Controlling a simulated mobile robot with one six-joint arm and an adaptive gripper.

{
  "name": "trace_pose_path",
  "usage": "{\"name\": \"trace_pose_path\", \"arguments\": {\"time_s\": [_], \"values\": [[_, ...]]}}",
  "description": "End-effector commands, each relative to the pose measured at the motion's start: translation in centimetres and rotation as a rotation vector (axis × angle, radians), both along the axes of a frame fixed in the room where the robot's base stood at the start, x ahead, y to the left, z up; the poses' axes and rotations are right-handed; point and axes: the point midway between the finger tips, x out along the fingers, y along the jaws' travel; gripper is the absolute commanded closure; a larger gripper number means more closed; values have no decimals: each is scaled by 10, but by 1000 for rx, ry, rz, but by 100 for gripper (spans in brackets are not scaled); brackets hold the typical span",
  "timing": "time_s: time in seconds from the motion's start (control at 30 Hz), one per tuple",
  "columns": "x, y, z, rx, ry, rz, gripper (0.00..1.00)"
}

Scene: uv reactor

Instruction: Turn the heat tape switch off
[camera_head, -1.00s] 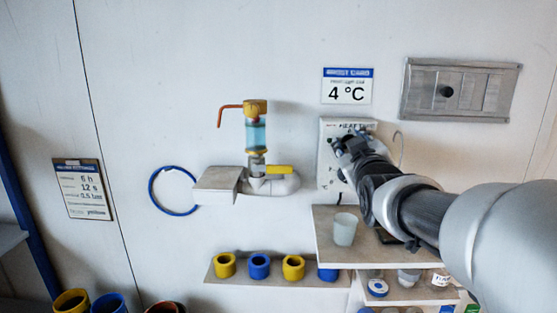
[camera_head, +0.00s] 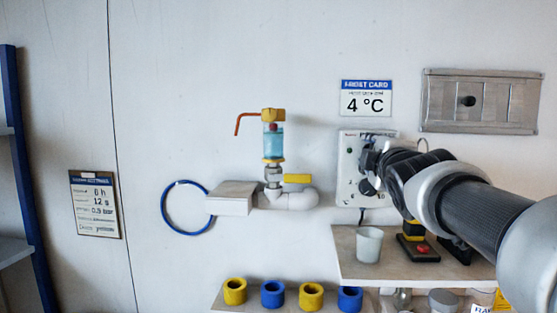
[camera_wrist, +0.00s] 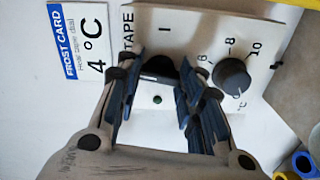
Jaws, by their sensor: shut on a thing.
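The heat tape box is a white wall panel (camera_head: 348,150) printed with "TAPE" in the wrist view (camera_wrist: 150,20). Its dark switch (camera_wrist: 160,68) sits below an "I" mark, and a small dark green lamp (camera_wrist: 157,99) is under it. A dark dial (camera_wrist: 232,76) with a scale reading 6, 8, 10 is to the right. My gripper (camera_wrist: 162,72) is shut on the switch, one finger on each side. The fingers hide part of the switch, so its exact position is unclear. In the head view my gripper (camera_head: 370,166) is against the panel's right part and covers it.
A frost card (camera_head: 366,98) reading 4 °C hangs above the panel. A shelf (camera_head: 350,262) below it bears a white cup (camera_head: 368,245) and a red-button device (camera_head: 422,249). A valve with a blue-filled tube (camera_head: 273,145) is to the left. A grey plate (camera_head: 480,101) is upper right.

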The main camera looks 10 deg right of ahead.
Motion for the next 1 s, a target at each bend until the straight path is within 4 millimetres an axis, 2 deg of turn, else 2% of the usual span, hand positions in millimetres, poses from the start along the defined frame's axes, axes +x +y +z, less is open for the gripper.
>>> {"name": "trace_pose_path", "arguments": {"time_s": [0.4,0.9,0.93,1.0], "values": [[0,0,0,-158,31,0,89],[0,0,1,-174,33,1,89],[0,0,1,-174,33,1,64],[0,0,1,-174,33,1,59]]}}
